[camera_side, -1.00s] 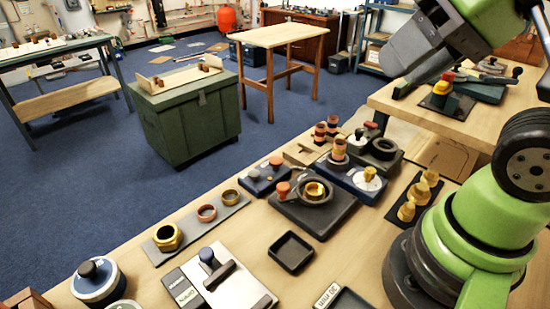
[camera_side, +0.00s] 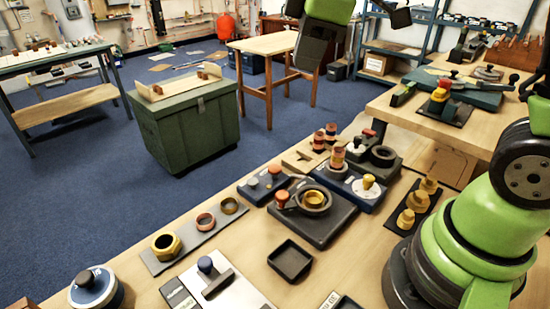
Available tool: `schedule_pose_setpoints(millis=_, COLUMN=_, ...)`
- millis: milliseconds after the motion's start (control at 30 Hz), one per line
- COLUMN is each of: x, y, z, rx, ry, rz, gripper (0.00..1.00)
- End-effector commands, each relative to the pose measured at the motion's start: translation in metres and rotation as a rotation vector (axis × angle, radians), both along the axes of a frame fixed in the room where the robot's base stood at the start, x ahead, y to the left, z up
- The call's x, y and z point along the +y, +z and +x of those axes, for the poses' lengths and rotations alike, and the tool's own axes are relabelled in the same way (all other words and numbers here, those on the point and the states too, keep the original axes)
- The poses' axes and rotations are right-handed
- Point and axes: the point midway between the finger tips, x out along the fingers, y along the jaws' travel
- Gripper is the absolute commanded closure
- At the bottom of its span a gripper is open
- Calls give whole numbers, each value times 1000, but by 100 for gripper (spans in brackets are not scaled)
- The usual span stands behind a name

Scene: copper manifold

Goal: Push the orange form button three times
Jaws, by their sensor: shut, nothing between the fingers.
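A blue box (camera_side: 262,184) on the bench carries a grey button (camera_side: 252,182) and an orange-red button (camera_side: 274,170). Beside it, a dark plate (camera_side: 322,230) has an orange knob (camera_side: 282,197) at its left and a dark ring with a brass piece. I cannot tell which orange part is the form button. My gripper (camera_side: 312,72) is dark, high at the top middle, pointing down. It is shut and empty, well apart from both orange parts. Its fingertips are small and hard to make out.
A blue base with stacked rings (camera_side: 338,158) and a white knobbed disc (camera_side: 368,182) stands right of the buttons. Brass pieces (camera_side: 405,219) stand farther right. An empty black tray (camera_side: 290,262) and a plate of rings (camera_side: 203,233) lie in front, with bare wood between.

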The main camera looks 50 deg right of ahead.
Motion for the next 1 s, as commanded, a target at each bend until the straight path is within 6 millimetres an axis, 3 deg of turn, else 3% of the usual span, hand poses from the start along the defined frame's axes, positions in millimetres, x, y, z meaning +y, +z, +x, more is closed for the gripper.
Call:
schedule_pose_setpoints(millis=200, x=-8, y=-45, z=48, rx=109, ry=377, rz=-108, gripper=100)
schedule_pose_setpoints(millis=500, x=-16, y=-94, z=78, rx=199, ry=718, rz=-163, gripper=100)
schedule_pose_setpoints(millis=1000, x=-17, y=-102, z=81, rx=211, ry=772, rz=-168, gripper=100)
